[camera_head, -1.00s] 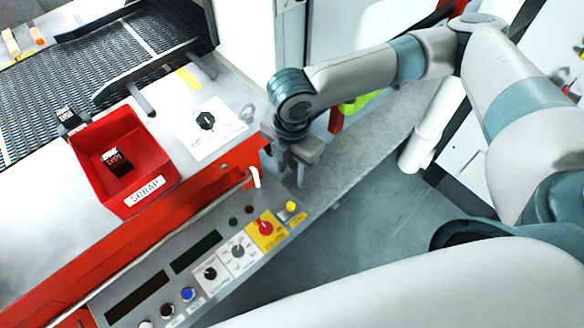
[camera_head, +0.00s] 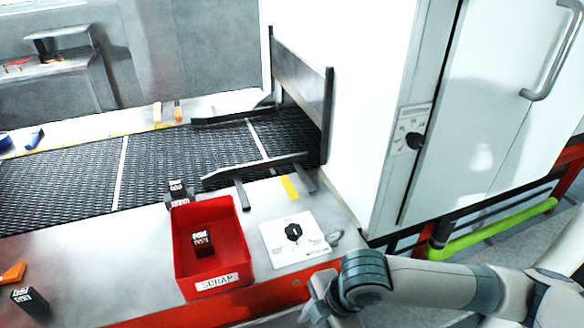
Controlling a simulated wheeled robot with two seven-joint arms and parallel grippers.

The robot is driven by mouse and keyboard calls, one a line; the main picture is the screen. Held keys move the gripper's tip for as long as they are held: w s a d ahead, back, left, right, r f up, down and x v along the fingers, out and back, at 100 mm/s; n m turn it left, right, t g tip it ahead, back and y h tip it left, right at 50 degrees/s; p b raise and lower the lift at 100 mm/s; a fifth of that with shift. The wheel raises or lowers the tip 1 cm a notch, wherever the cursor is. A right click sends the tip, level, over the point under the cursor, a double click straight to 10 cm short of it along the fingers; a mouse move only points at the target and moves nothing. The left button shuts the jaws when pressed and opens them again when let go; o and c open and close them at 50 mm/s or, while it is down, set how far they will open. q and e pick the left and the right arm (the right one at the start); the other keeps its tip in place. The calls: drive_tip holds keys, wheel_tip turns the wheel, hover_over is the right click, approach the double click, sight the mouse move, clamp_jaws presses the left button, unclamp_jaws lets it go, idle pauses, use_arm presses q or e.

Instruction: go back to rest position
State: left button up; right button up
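My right arm comes in from the lower right. Its gripper (camera_head: 322,302) hangs at the bottom edge, in front of the machine's front edge and just below the dial plate (camera_head: 299,240). The fingers are partly cut off and I cannot tell whether they are open. It appears apart from the red scrap bin (camera_head: 238,264) to its left. My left gripper is not in view.
The red bin holds a small black item (camera_head: 202,243), and another black item (camera_head: 177,193) stands behind it. A mesh belt (camera_head: 80,180) runs behind. A black item (camera_head: 30,302) and an orange piece (camera_head: 12,273) lie at lower left. A white cabinet (camera_head: 480,110) stands at right.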

drive_tip(key=s+a+m+t+y, duration=0.2)
drive_tip(key=a+m+y, duration=0.1)
drive_tip(key=a+m, duration=0.3)
drive_tip(key=s+d+f+m+h, duration=0.2)
drive_tip(key=s+d+f+m, duration=0.25)
drive_tip(key=d, duration=0.35)
drive_tip(key=s+d+f+m+h, duration=0.2)
drive_tip(key=s+d+f+m, duration=0.25)
drive_tip(key=d, duration=0.35)
drive_tip(key=s+d+f+m+h, duration=0.2)
drive_tip(key=s+d+f+m, duration=0.15)
drive_tip(key=d+m, duration=0.4)
wheel_tip(320, 180, down, 30)
drive_tip(key=s+n+b, duration=0.1)
drive_tip(key=s+n, duration=0.1)
drive_tip(key=s+d+f+g, duration=0.1)
drive_tip(key=s+d+f, duration=0.1)
drive_tip(key=s+f, duration=0.6)
drive_tip(key=s+d+f+b, duration=0.1)
drive_tip(key=s+d+f, duration=0.1)
drive_tip(key=s+f, duration=0.7)
drive_tip(key=shift+s+f+g+h, duration=0.2)
drive_tip(key=shift+g+h, duration=0.1)
drive_tip(key=shift+g, duration=0.1)
